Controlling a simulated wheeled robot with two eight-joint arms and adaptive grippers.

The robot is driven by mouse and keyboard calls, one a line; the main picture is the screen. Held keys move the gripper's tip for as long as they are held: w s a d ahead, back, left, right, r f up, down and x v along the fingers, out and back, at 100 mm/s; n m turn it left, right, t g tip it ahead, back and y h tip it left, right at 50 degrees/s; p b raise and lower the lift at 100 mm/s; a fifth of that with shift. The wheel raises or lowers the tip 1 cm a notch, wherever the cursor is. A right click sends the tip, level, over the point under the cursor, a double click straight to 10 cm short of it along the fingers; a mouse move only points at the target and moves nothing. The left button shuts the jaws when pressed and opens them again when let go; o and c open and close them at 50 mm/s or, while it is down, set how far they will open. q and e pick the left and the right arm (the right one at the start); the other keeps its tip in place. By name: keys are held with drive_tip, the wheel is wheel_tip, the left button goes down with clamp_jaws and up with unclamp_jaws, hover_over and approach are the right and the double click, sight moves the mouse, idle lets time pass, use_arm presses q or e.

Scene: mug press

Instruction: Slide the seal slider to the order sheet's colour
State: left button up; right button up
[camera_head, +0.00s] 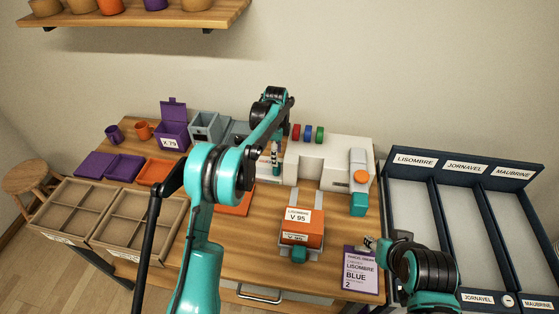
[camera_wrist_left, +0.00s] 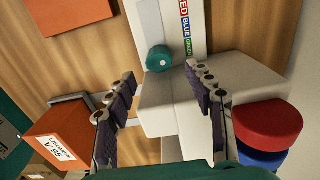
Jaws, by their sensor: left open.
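The white press (camera_head: 345,150) stands at the back of the table. Its slider strip reads RED, BLUE, GREEN (camera_wrist_left: 187,30) in the left wrist view. A teal round knob (camera_wrist_left: 158,58) sits beside the strip, near its GREEN end. My left gripper (camera_wrist_left: 165,82) is open, its fingers apart on either side of the knob's line, holding nothing; it also shows in the head view (camera_head: 275,158), at the press's left end. The order sheet (camera_head: 360,284) reads LISOMBRE, BLUE, 2. My right gripper (camera_head: 369,243) is by the sheet's top edge; its jaw state is unclear.
Red (camera_head: 296,131), blue (camera_head: 308,132) and green (camera_head: 320,134) round pieces sit on the press. An orange box (camera_head: 301,226) labelled V 95 stands in front. Wooden crates (camera_head: 137,223) are at left; a labelled dark rack (camera_head: 465,166) is at right.

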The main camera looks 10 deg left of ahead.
sight(276, 169)
use_arm(q)
wheel_tip(276, 169, down, 7)
drive_tip(key=shift+s+f+b, duration=0.1)
drive_tip(key=shift+f+b, duration=0.05)
drive_tip(key=shift+b, duration=0.8)
drive_tip(key=shift+c, duration=0.2)
